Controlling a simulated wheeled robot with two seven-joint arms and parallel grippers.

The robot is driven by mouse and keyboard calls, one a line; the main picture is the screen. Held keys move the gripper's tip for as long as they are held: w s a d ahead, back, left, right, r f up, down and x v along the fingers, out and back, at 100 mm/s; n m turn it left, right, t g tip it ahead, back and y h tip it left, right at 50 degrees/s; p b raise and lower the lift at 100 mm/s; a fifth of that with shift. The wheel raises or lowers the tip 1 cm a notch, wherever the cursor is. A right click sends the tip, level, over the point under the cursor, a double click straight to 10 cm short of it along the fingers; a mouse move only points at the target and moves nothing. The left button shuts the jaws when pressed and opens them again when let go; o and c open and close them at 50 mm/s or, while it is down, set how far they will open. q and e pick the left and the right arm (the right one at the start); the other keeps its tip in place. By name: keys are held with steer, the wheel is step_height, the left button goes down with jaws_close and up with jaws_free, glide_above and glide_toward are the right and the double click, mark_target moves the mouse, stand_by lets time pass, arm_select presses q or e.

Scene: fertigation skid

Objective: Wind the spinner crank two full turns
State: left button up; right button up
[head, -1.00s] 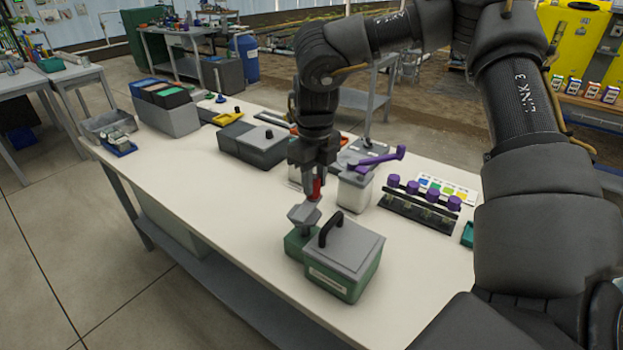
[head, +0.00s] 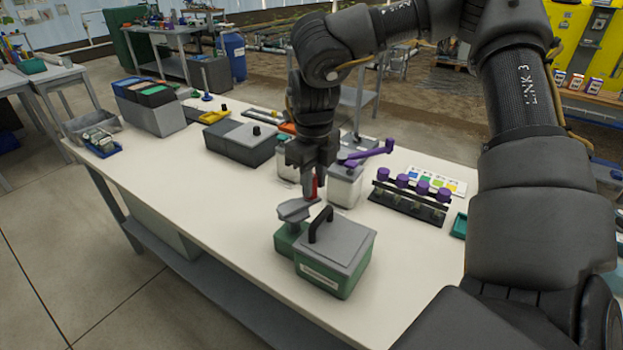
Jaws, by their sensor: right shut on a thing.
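The spinner appears to be the green box (head: 336,276) with a grey lid and black handle, standing near the front edge of the bench. A lower green part (head: 288,240) at its left carries a grey crank arm (head: 294,210) with an upright red grip (head: 316,188). My right gripper (head: 313,186) points down and is shut on the red grip. Its fingers hide part of the grip. My left gripper is out of view.
Behind stand clear jars, one with a purple lever (head: 372,152). A black rack (head: 408,203) with purple knobs is to the right. The white bench top (head: 190,190) is clear at front left.

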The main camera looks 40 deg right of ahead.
steer(key=shift+o, duration=0.3)
steer(key=shift+s+a, duration=0.45)
steer(key=shift+s, duration=0.4)
steer(key=shift+o, duration=0.3)
steer(key=shift+w+r, duration=0.1)
steer(key=shift+o, duration=0.3)
steer(key=shift+a, duration=0.15)
steer(key=o, duration=0.5)
steer(key=shift+s+a+b, duration=0.5)
steer(key=shift+a+b, duration=0.25)
steer(key=shift+a, duration=0.15)
steer(key=shift+o, duration=0.8)
steer(key=shift+a+r, duration=0.1)
